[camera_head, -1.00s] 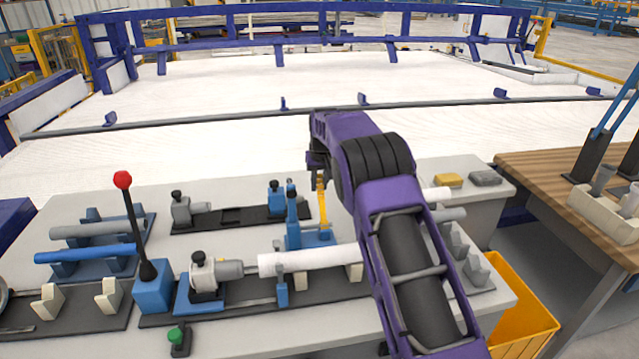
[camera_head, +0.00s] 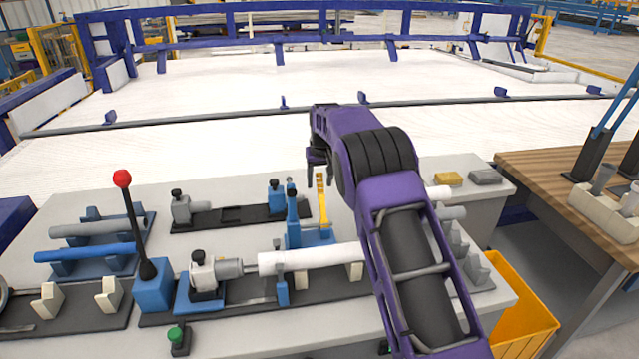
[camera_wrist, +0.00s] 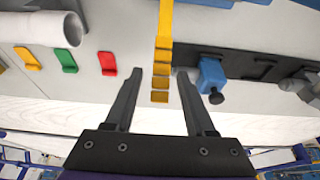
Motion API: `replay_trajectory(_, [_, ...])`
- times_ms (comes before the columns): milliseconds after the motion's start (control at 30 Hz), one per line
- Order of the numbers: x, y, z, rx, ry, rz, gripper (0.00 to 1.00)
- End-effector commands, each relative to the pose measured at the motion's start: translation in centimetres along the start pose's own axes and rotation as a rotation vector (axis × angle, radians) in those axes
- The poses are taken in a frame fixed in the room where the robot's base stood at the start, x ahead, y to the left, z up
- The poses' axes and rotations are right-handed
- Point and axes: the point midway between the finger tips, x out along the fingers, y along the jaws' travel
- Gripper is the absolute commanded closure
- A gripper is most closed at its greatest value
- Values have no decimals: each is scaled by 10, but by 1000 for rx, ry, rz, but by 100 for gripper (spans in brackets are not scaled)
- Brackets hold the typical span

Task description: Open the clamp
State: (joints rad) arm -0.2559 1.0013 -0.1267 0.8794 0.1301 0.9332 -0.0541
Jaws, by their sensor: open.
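The clamp (camera_head: 292,218) has a blue upright body on the grey bench. Its yellow handle (camera_head: 322,205) stands up beside the blue body, behind the white pipe (camera_head: 310,258). In the wrist view the yellow handle (camera_wrist: 162,50) runs down from the top edge, with its end lying between my fingers. My gripper (camera_wrist: 157,80) is open, one dark finger on each side of the handle end, with gaps showing on both sides. In the head view my gripper (camera_head: 318,172) is at the handle's top, partly hidden by my purple arm.
A red-knobbed lever (camera_head: 122,180) stands upright on the left. A green button (camera_head: 177,338) is at the front edge. Blue and grey pipes (camera_head: 85,252) lie in a rack at left. A yellow bin (camera_head: 525,310) stands below the bench at right.

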Motion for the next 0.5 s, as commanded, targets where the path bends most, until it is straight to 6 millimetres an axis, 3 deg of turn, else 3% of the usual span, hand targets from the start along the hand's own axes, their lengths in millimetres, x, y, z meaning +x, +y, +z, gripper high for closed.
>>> replay_trajectory(500, [-122,0,-1,0,3,-1,45])
